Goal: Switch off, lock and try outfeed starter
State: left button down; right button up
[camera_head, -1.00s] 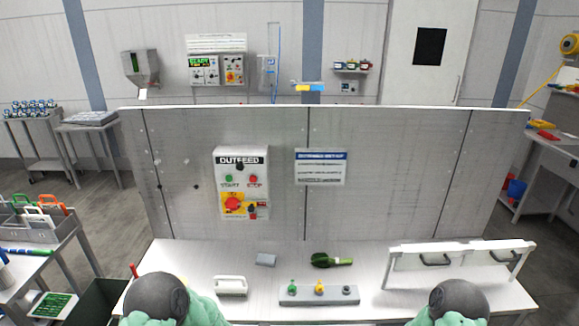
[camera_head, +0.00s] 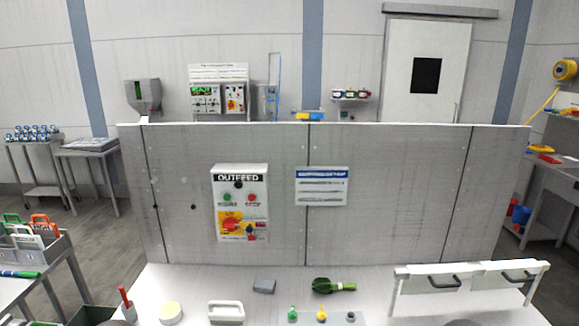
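The outfeed starter (camera_head: 240,203) is a white box on the grey upright panel (camera_head: 400,170). It has a dark round part below its OUTFEED label, a green button (camera_head: 227,197) at left and a red button (camera_head: 252,197) at right. Below is a yellow plate with a red rotary handle (camera_head: 231,226); its setting is too small to read. Small red and dark parts sit to its right. No lock is clearly visible on the handle.
The white bench (camera_head: 385,292) holds a grey block (camera_head: 264,286), a green item (camera_head: 333,286), a white handled item (camera_head: 226,312), a pale round item (camera_head: 171,313) and a strip with coloured pegs (camera_head: 320,317). A white rack with handles (camera_head: 470,281) stands right. A blue-headed sign (camera_head: 321,186) hangs beside the starter.

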grip_shut()
dwell(1.0)
